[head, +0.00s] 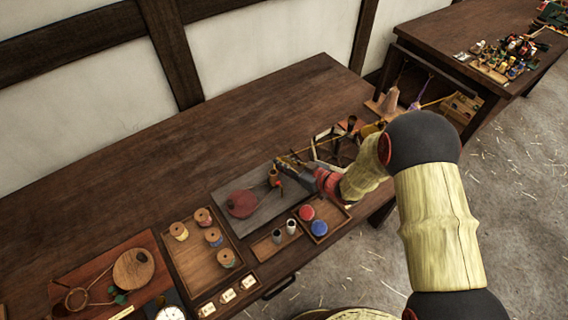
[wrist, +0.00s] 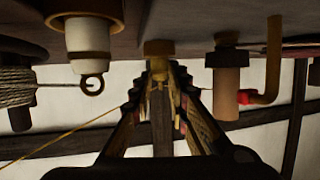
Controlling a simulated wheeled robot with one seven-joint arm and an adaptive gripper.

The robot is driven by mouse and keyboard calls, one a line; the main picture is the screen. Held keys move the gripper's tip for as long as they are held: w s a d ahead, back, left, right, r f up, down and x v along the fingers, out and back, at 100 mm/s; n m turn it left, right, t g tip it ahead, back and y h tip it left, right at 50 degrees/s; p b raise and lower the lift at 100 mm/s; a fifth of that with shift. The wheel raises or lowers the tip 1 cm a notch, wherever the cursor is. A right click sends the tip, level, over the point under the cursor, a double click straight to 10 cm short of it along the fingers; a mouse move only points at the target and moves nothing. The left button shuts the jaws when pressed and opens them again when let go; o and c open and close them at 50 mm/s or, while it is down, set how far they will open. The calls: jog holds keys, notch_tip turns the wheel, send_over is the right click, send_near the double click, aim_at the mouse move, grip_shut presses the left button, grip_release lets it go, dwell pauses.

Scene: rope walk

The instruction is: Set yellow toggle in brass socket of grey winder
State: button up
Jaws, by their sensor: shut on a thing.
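The grey winder (head: 225,214) is a grey board with a round red part on it, near the middle of the bench in the head view. My gripper (head: 282,163) is low over its far right edge. In the wrist view my gripper (wrist: 159,72) has its stepped fingers converging, shut on a small yellow piece, the yellow toggle (wrist: 158,48). The toggle is up against or just in front of a grey surface; I cannot tell whether it is seated. I cannot tell the brass socket apart from it, and the fingers hide part of the toggle.
In the wrist view a white cylinder with a ring (wrist: 88,45) is left; a wooden post (wrist: 227,80) and a red-tipped crank (wrist: 270,60) are right. A spool tray (head: 190,262) and a disc tray (head: 335,222) stand in front. The bench behind is clear.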

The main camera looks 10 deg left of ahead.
jog(key=shift+f, duration=0.1)
jog(key=shift+f, duration=0.15)
jog(key=o, duration=0.7)
jog(key=shift+o, duration=0.7)
jog(key=shift+r, duration=0.25)
jog(key=shift+s+d+r, duration=0.1)
jog(key=shift+d, duration=0.15)
jog(key=p+v, duration=0.2)
jog(key=v, duration=0.9)
jog(key=shift+d, duration=0.15)
